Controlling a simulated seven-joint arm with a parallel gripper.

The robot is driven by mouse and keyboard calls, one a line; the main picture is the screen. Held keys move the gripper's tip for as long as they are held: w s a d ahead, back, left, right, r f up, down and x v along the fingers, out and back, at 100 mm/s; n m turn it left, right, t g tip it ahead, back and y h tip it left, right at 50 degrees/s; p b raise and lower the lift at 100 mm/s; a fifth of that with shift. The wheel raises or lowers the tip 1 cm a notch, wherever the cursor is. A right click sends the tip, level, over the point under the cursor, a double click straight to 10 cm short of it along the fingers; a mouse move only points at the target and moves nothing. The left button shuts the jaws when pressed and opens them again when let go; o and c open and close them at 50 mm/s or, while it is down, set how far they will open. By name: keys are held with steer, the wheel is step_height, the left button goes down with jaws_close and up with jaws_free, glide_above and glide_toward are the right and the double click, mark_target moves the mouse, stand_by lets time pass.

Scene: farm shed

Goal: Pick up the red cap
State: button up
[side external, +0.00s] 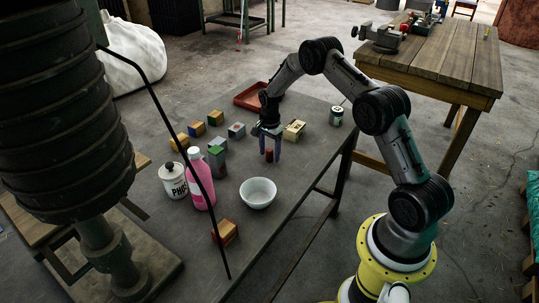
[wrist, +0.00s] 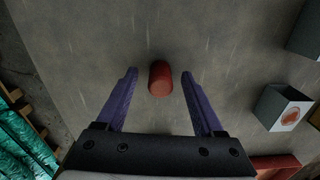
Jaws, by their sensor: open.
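The red cap (wrist: 160,78) is a small dull-red rounded piece on the grey table. In the wrist view my gripper (wrist: 159,72) is open and empty, with a gap on both sides of the cap.
A white bowl (side external: 258,193), pink bottle (side external: 199,180) and white tin (side external: 173,181) stand on the table (side external: 270,245). Several small blocks lie to the left. A tan box (side external: 293,130), a can (side external: 336,117) and a red tray (side external: 251,96) are behind my gripper.

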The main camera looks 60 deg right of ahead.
jaws_close()
stand_by(0.3)
steer(key=shift+r, duration=0.2)
